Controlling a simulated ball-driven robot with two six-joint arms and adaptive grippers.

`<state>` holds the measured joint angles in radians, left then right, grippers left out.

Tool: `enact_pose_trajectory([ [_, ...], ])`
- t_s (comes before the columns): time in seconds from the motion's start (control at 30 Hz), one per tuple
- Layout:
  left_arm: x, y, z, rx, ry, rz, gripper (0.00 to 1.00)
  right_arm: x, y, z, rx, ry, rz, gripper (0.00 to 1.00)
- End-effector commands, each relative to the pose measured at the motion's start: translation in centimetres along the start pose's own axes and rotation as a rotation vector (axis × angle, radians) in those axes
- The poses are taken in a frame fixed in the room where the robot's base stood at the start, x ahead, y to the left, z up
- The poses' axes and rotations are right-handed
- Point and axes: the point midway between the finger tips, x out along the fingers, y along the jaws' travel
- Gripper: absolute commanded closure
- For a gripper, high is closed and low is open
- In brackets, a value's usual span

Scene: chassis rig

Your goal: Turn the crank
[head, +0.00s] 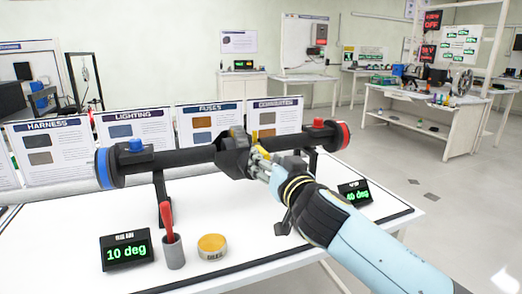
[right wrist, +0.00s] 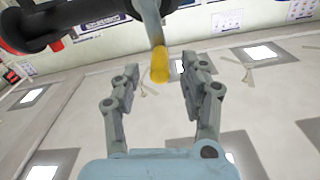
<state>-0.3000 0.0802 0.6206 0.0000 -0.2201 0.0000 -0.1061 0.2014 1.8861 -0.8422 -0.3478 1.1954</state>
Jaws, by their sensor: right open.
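A black horizontal bar (head: 185,157) on stands runs above the white table, with a blue left end and a red right end. A black hub (head: 234,154) sits at its middle. The crank's yellow handle (head: 257,153) shows beside the hub. In the right wrist view the crank is a grey arm (right wrist: 150,20) ending in the yellow handle (right wrist: 160,66). My right gripper (head: 262,163) is open at the handle and partly hides it. In the right wrist view the handle shows between the two spread fingers, ahead of the palm; I cannot tell whether they touch it. My left gripper is not in view.
A left display (head: 127,251) reads 10 deg; a right display (head: 356,193) is partly covered by my arm. A grey cup (head: 174,253) with a red tool and a yellow-rimmed roll (head: 211,246) stand on the table. Info boards (head: 130,132) line its back.

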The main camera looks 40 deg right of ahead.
Motion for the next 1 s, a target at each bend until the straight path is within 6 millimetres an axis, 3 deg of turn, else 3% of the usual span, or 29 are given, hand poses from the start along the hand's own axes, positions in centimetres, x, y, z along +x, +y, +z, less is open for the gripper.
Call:
enact_pose_trajectory([
  [0.1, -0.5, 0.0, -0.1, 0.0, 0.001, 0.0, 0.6, 2.2, 0.0, -0.2, 0.0, 0.001, 0.0, 0.56],
  [0.23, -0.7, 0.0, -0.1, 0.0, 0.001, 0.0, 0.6, 3.6, 0.0, 0.0, -0.002, -0.001, 0.0, 0.56],
  [0.6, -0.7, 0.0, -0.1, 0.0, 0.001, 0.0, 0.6, 4.3, 0.0, 0.1, -0.001, -0.002, -0.001, 0.56],
  [0.93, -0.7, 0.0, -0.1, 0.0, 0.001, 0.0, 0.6, 4.3, 0.0, 0.1, -0.001, -0.002, 0.0, 0.98],
  [1.0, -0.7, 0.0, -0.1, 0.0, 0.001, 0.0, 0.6, 4.3, 0.0, 0.1, -0.001, -0.002, 0.0, 1.0],
])
